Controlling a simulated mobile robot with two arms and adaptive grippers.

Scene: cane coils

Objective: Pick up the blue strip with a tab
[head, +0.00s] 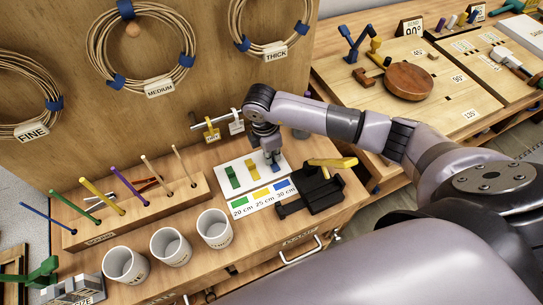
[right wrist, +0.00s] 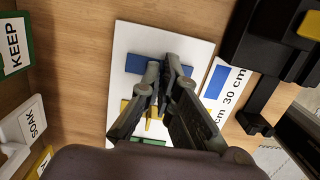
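A blue strip (right wrist: 135,63) lies on a white board (right wrist: 123,45). In the right wrist view its middle is covered by my right gripper (right wrist: 163,70), whose fingertips are over it with only a narrow gap between them. Whether they are closed on its tab is hidden. In the head view my right gripper (head: 271,158) points down at the board's right end and hides most of the blue strip. A yellow strip (head: 252,169) and a green strip (head: 232,177), each with an upright tab, stand to its left. My left gripper is not in view.
A printed length card (head: 264,196) lies in front of the board. A black device with a yellow handle (head: 325,188) stands close on the right. White cups (head: 214,229) and a rack of coloured rods (head: 140,208) are to the left. Hanging tags (head: 212,133) are behind.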

